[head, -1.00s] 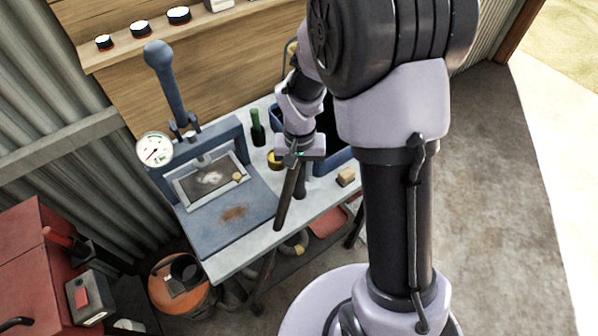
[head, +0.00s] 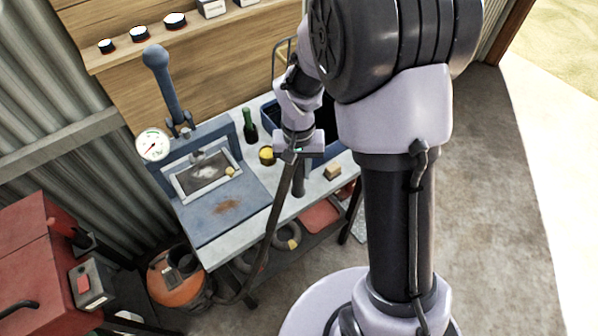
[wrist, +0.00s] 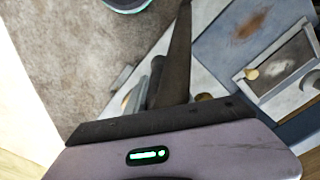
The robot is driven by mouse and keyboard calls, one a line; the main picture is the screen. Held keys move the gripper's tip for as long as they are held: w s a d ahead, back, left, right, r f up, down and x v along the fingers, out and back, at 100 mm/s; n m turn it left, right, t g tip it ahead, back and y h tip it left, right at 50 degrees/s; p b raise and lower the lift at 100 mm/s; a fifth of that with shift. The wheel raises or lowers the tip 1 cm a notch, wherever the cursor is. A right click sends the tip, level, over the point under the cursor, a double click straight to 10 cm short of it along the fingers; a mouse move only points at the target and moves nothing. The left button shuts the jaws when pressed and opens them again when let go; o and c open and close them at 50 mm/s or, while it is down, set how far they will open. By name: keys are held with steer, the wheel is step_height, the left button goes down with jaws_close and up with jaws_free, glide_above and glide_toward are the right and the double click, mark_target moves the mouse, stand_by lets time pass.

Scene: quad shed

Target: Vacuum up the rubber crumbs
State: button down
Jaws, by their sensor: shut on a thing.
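My gripper (head: 298,170) is over the bench, right of the blue press, shut on the dark vacuum hose (head: 277,217). The hose drops past the bench's front edge towards the orange vacuum (head: 178,277) on the floor. In the wrist view the hose (wrist: 178,58) runs up from the gripper; the jaw tips are hard to make out. A brown crumbly patch (head: 228,207) lies on the press's blue front plate, and a whitish patch (head: 207,173) lies in its framed tray. I cannot tell which is the rubber crumbs. The gripper is apart from both.
The press's lever (head: 165,80) and gauge (head: 152,145) rise at the left. A yellow tin (head: 266,156), green bottle (head: 250,127), blue bin (head: 325,140) and tan block (head: 333,171) crowd the bench. A red cabinet (head: 35,255) stands left. Floor at right is clear.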

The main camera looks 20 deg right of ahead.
mark_target(298, 161)
steer(key=shift+r+p, duration=1.4)
steer(key=shift+r, duration=0.65)
